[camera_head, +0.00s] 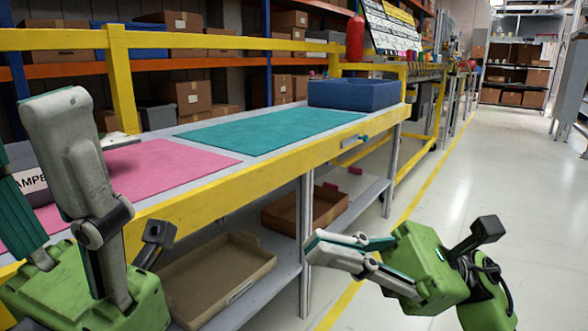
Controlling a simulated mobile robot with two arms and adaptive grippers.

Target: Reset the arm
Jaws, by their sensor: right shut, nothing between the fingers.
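My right gripper (318,245) hangs in front of the lower shelf, right of the middle. Its grey fingers point left and lie together, with nothing between them. My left gripper (32,135) is large at the left edge, over the near end of the workbench. Its grey finger and its teal-padded finger point up and stand apart, with nothing seen between them. Part of the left gripper is cut off by the picture edge.
The yellow-edged workbench (215,190) bears a pink mat (160,168), a teal mat (270,130) and a blue bin (355,94). A cardboard tray (215,280) and a brown box (325,208) sit on its lower shelf. Open floor (500,165) lies to the right.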

